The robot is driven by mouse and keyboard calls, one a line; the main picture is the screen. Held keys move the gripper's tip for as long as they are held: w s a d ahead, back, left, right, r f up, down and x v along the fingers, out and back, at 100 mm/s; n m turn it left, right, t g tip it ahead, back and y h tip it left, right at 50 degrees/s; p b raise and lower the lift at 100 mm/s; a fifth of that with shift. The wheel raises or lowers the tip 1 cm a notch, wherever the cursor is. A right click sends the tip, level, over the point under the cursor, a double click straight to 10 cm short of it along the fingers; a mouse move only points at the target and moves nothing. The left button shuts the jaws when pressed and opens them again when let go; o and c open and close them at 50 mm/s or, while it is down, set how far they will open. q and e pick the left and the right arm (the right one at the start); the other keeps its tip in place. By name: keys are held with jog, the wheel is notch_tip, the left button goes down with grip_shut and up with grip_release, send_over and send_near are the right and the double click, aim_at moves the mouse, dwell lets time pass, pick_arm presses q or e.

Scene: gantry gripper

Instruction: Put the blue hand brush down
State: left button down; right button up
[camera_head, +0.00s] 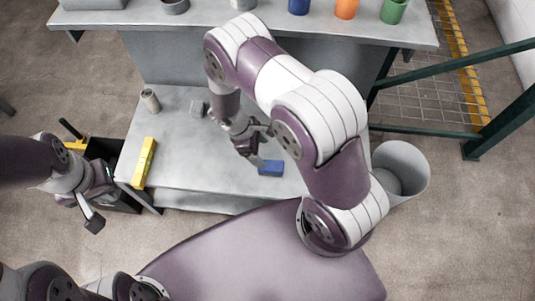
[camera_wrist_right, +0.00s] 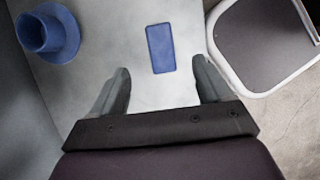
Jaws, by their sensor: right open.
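The blue hand brush (camera_head: 271,168) shows as a small blue block on the low grey table (camera_head: 205,172), near its front right part. Its bristles cannot be made out. In the right wrist view the brush (camera_wrist_right: 160,48) lies flat, ahead of the fingertips and apart from them. My right gripper (camera_head: 259,146) is open and empty, just behind and left of the brush in the head view. Its two spread fingers (camera_wrist_right: 160,82) show in the wrist view. My left gripper (camera_head: 95,207) hangs left of the table, its jaws unclear.
A yellow bar-shaped thing (camera_head: 144,163) lies at the table's left edge, with a grey can (camera_head: 150,100) behind it. A grey bin (camera_head: 412,163) stands right of the table. A blue flanged cup (camera_wrist_right: 45,33) shows in the wrist view. A raised shelf (camera_head: 130,18) holds coloured cups.

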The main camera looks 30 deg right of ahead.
jog(key=s+r+m+t+y, duration=0.2)
jog(key=r+m, duration=0.3)
jog(key=r, duration=0.6)
jog(key=s+r+m+t+y, duration=0.1)
jog(key=s+r+m, duration=0.3)
jog(key=r, duration=0.7)
jog(key=shift+d+r+m+t+y, duration=0.2)
jog(key=shift+r+m+t+y, duration=0.25)
jog(key=shift+m, duration=0.75)
